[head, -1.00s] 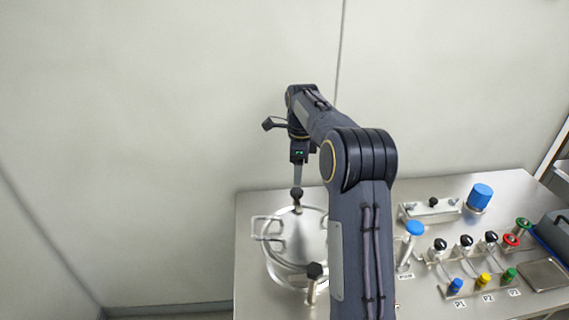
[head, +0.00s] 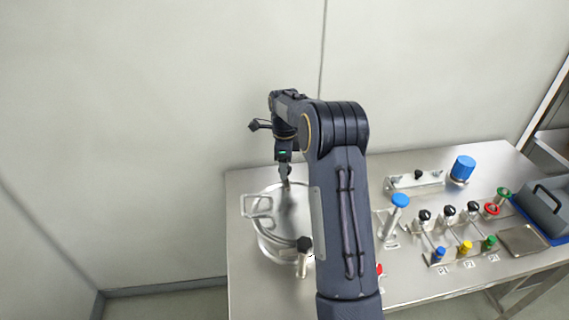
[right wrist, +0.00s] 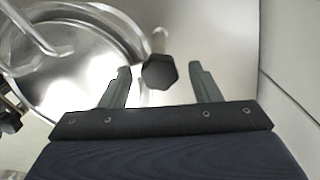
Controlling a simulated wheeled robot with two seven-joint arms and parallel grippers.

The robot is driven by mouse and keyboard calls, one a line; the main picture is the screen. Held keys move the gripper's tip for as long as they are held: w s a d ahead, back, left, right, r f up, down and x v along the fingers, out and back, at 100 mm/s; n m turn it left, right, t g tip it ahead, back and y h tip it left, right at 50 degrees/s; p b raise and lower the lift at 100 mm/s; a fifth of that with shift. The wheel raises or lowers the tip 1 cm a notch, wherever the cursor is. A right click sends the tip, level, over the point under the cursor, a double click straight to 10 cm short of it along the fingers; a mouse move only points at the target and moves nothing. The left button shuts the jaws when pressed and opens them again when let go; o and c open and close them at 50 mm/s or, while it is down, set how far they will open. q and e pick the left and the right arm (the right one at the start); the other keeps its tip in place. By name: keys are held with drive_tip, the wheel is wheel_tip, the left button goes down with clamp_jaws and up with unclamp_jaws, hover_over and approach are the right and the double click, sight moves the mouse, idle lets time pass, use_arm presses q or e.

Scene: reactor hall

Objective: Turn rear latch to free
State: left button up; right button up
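The rear latch's black knob (right wrist: 160,72) shows in the right wrist view between the two fingers of my right gripper (right wrist: 160,67), with a gap on each side. The fingers are open. In the head view my right gripper (head: 285,173) points down at the rear edge of the round steel lid (head: 290,215) and hides the rear latch knob. The front latch (head: 304,244), a black knob on a steel post, stands at the lid's front edge. My left gripper is not in view.
The lid's loop handle (head: 250,206) rises at its left. To the right on the steel table (head: 420,270) are a blue-topped valve (head: 400,201), several coloured knobs and a grey case (head: 548,207). A wall (head: 150,140) stands close behind.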

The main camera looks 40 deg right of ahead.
drive_tip(key=c, duration=1)
drive_tip(key=shift+n, duration=0.3)
drive_tip(key=n, duration=1.3)
drive_tip(key=shift+s, duration=0.1)
drive_tip(key=shift+n, duration=2.1)
drive_tip(key=o, duration=1)
